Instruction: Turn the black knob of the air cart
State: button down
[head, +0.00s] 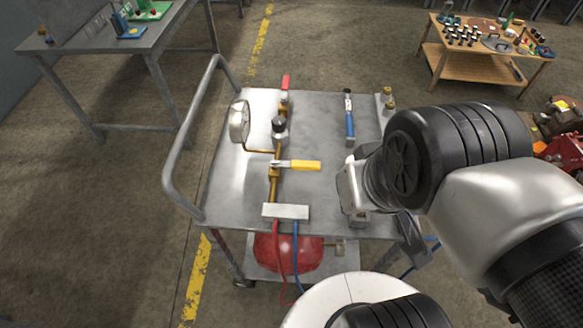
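The air cart (232,175) is a grey metal trolley with a tube handle on its left side. Its black knob (279,124) stands up on a brass pipe line in the middle of the top, just right of a round gauge (239,121). A red lever (286,83) is at the far end of the line, and a yellow lever (304,165) points right, nearer me. My gripper (408,232) is over the cart's near right corner, right of and nearer than the knob, clear of it. My wrist hides most of it, so its opening does not show.
A blue-handled tool (350,122) and brass fittings (388,100) are on the cart's right part. Red and blue hoses run from a metal block (286,211) past a red tank (283,252) below. A grey bench (95,50) and wooden table (475,66) stand farther back.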

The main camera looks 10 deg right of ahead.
aim_at(279, 123)
jog(key=k, duration=0.25)
jog(key=k+u, duration=0.15)
jog(key=u, duration=0.25)
jog(key=k+u, duration=0.1)
jog(key=u, duration=0.25)
jog(key=k+j+u, duration=0.1)
jog(key=u, duration=0.3)
jog(key=l, duration=0.45)
jog(key=k+l+u, duration=0.15)
jog(key=l, duration=0.75)
jog(key=k+l+u, duration=0.15)
jog(key=l, duration=0.75)
jog(key=k+u, duration=0.05)
